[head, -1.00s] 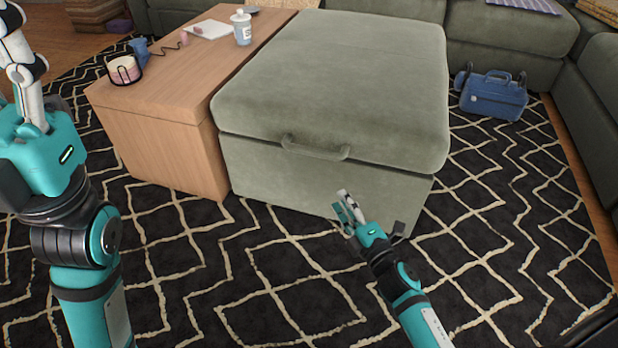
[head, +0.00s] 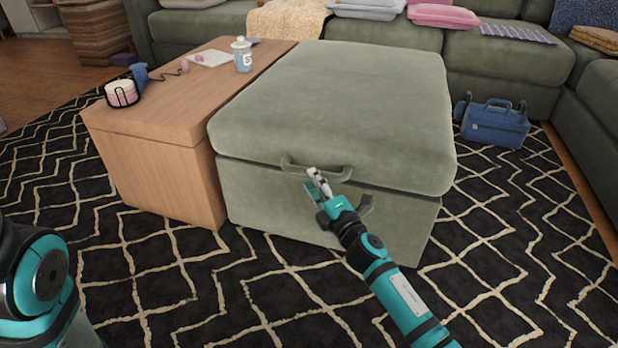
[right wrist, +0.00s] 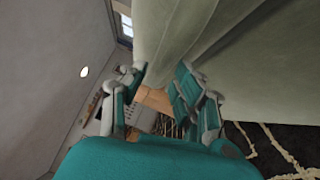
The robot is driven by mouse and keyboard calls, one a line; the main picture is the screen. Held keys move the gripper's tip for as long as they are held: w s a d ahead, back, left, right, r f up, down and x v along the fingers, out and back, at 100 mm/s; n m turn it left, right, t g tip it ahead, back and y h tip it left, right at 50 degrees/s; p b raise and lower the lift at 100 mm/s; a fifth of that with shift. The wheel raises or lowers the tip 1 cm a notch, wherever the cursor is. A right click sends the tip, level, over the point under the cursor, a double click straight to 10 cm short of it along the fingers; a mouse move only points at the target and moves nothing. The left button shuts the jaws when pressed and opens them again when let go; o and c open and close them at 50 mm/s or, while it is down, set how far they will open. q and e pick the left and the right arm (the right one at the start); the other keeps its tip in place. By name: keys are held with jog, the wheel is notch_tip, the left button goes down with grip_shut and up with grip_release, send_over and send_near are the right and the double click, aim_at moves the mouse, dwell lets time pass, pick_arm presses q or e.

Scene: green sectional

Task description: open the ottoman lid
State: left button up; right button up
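The grey-green ottoman has a padded lid (head: 335,105) on a box base (head: 265,200). The lid lies level on the base with a thin dark seam between them. A curved fabric handle (head: 292,166) hangs at the lid's front edge. My left gripper is out of view.
A wooden side table (head: 150,140) stands against the ottoman's left, holding a bottle (head: 242,58), a candle (head: 122,93) and a blue cup (head: 139,73). A blue bag (head: 495,124) lies at right. Sofas (head: 500,65) line the back and right. The patterned rug in front is clear.

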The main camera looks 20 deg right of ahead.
jog(key=shift+b+x, duration=0.4)
jog(key=shift+x, duration=1.4)
grip_shut()
